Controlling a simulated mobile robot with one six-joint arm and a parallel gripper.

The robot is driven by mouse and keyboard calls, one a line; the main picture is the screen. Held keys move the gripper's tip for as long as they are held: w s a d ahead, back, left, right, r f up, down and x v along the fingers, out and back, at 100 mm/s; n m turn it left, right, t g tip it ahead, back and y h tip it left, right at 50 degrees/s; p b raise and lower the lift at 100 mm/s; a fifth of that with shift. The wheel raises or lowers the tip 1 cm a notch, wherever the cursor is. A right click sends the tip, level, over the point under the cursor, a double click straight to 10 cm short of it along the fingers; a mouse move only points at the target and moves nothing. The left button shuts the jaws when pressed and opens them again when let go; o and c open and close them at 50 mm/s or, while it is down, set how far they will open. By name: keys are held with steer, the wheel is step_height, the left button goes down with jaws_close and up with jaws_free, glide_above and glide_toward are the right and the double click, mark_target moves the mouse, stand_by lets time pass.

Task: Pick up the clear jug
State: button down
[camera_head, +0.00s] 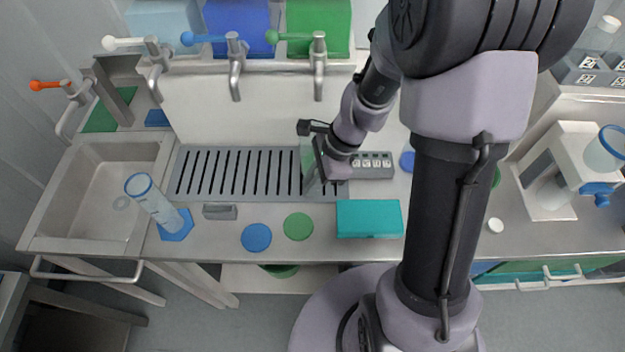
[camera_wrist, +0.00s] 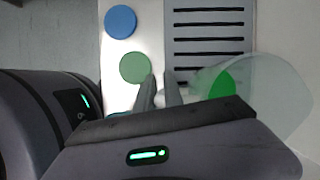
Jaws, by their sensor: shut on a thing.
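The clear jug (camera_wrist: 285,88) shows in the wrist view as a see-through, wide-mouthed shape right of my fingers, with a green patch inside or behind it. My gripper (camera_wrist: 160,92) has its two fingers close together beside the jug, shut on what looks like its handle. In the head view, my gripper (camera_head: 322,178) is over the right part of the slotted drain grate. A pale greenish clear side of the jug (camera_head: 307,158) shows just left of it. My wrist hides most of the jug, and I cannot tell whether its base touches the grate.
The slotted grate (camera_head: 215,172) lies beside the sink (camera_head: 85,190). A tall blue-rimmed cylinder (camera_head: 150,198) stands near the sink. A blue disc (camera_head: 256,237), a green disc (camera_head: 298,226) and a teal box (camera_head: 369,218) lie along the front. Taps (camera_head: 319,65) overhang the back.

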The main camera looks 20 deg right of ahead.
step_height(320, 180, up, 8)
steer(key=p, duration=0.3)
steer(key=s+a+b, duration=0.3)
steer(key=s+b, duration=0.3)
steer(key=s, duration=0.3)
steer(key=s+a+b, duration=0.3)
steer(key=s+b, duration=0.3)
steer(key=s, duration=0.3)
steer(key=shift+s+r+b, duration=0.2)
steer(key=shift+s+b, duration=0.15)
steer(key=shift+b, duration=0.05)
